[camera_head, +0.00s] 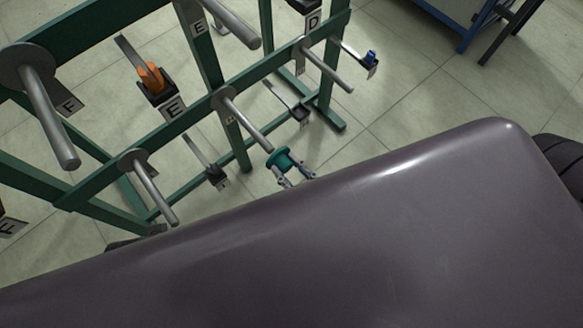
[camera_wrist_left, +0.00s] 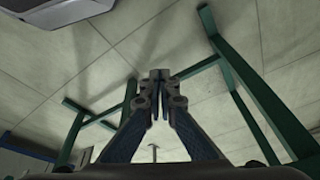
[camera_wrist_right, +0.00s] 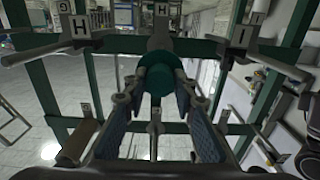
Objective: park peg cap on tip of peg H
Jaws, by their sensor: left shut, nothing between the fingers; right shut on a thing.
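The teal peg cap (camera_head: 279,157) is held by my right gripper (camera_head: 290,168), whose fingers are shut on it. It also shows in the right wrist view (camera_wrist_right: 157,83). Peg H (camera_head: 246,121) is a grey rod on the green rack, angled down to the right. The cap is in line with the peg's tip, at or very near it; I cannot tell whether they touch. In the right wrist view the cap hides the tip, with an H label (camera_wrist_right: 162,10) above. My left gripper (camera_wrist_left: 160,76) is shut and empty in the left wrist view.
The green rack (camera_head: 180,135) carries several other grey pegs, including one to the left (camera_head: 152,188) and one to the right (camera_head: 328,67). An orange piece (camera_head: 150,77) sits in a holder by label E. A dark, rounded surface fills the lower head view.

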